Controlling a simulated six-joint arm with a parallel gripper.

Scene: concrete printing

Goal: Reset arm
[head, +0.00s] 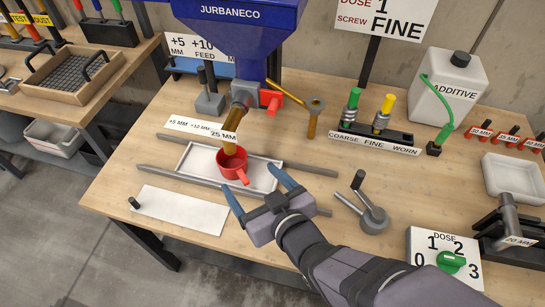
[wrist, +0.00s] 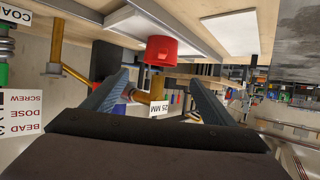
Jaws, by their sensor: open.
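My gripper (head: 260,202) is open and empty over the front of the table, with its two blue-grey fingers spread. A red cup (head: 232,168) with a side handle stands on the white tray (head: 187,158), just beyond and left of my fingertips and apart from them. A brass nozzle (head: 233,119) under the blue hopper (head: 232,30) points down into or just above the cup; the exact gap is unclear. In the wrist view my gripper (wrist: 155,82) also shows open, and the red cup (wrist: 161,50) appears beyond the fingers.
Grey rails (head: 310,170) run along the tray. A white plate (head: 180,211) lies front left. A grey crank (head: 373,217) stands right of my gripper, the dose dial (head: 451,261) further right. The coarse and fine holder (head: 370,137) and additive jug (head: 450,85) stand behind.

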